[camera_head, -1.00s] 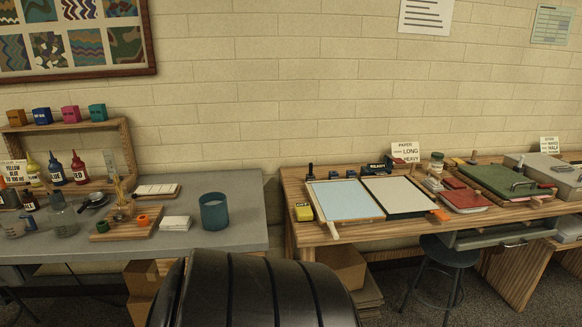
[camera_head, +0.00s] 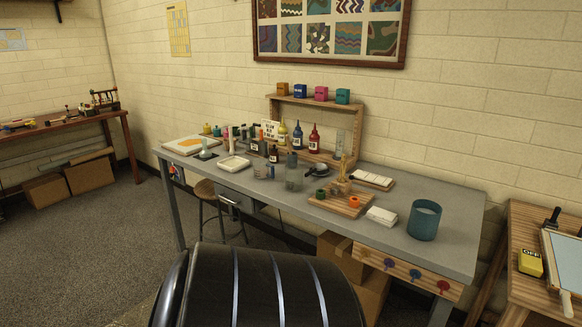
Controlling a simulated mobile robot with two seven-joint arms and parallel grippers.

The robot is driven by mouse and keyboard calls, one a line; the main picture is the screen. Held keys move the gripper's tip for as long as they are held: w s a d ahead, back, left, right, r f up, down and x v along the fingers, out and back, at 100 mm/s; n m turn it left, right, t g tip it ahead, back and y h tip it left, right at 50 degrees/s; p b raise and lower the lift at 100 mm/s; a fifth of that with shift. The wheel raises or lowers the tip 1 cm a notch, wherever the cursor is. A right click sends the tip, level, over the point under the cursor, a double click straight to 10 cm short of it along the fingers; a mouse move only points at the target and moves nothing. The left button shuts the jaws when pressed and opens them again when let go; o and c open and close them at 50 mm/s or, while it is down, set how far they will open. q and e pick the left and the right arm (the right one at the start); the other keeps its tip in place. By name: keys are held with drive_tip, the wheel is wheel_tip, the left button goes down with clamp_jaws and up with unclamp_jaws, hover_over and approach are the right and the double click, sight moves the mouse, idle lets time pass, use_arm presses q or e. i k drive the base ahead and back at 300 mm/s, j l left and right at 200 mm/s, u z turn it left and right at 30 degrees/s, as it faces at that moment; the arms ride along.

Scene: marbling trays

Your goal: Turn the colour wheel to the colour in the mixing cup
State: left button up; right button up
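No colour wheel can be clearly made out on the grey table (camera_head: 455,250). Several cups and jars stand there, and I cannot tell which is the mixing cup. A large teal cup (camera_head: 424,222) stands upright near the right end. A small clear cup (camera_head: 261,171) stands near the front edge, its contents too small to read. Yellow, blue and red bottles (camera_head: 314,139) stand in front of a wooden shelf (camera_head: 355,137). Neither of my grippers is in view.
A stool (camera_head: 220,205) stands in front of the grey table, with cardboard boxes (camera_head: 372,295) below its right part. A second wooden table (camera_head: 522,220) is at the right edge and another bench (camera_head: 75,122) at far left. The left floor (camera_head: 95,240) is open.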

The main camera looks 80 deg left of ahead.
sight(173, 173)
drive_tip(key=u, duration=1.7)
drive_tip(key=i+j+u, duration=0.1)
drive_tip(key=u, duration=1.5)
drive_tip(key=i+j+u, duration=0.1)
drive_tip(key=i, duration=0.55)
drive_tip(key=i+j, duration=0.1)
drive_tip(key=i, duration=0.5)
drive_tip(key=u, duration=0.05)
